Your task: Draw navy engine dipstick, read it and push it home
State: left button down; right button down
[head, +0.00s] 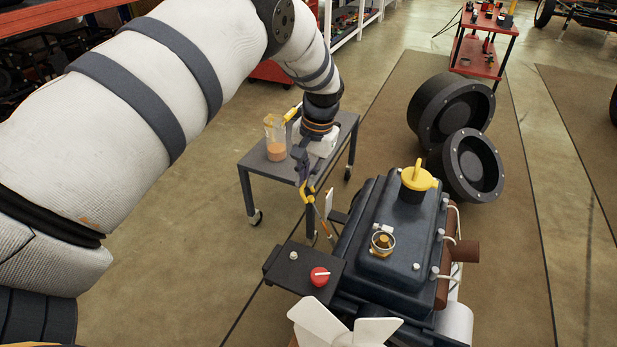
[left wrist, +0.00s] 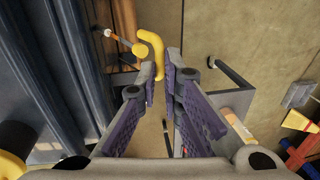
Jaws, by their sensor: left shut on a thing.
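The navy engine (head: 395,240) stands at the right centre of the head view, with a yellow filler cap (head: 418,178) on top. My left gripper (head: 305,184) is beside the engine's left side, pointing down. It is shut on the yellow hooked dipstick handle (head: 309,197), which also shows between my fingertips in the left wrist view (left wrist: 156,52). A thin orange-tinted rod (head: 324,226) runs below the handle near the engine's side. I cannot tell how much of the dipstick is inside its tube. My right gripper is not in view.
A black panel with a red knob (head: 320,276) and a white fan (head: 340,328) are at the engine's front. A grey cart (head: 258,172) behind the gripper holds a beaker (head: 275,138). Black wheels (head: 452,108) lie beyond the engine.

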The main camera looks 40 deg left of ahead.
pick_arm(q)
jog(key=c, duration=1.7)
grip_release()
jog(key=r, duration=0.4)
jog(key=d+r, duration=0.1)
jog(key=r, duration=0.7)
jog(key=shift+w+d, duration=0.2)
jog(key=shift+d, duration=0.2)
jog(key=shift+f, duration=0.1)
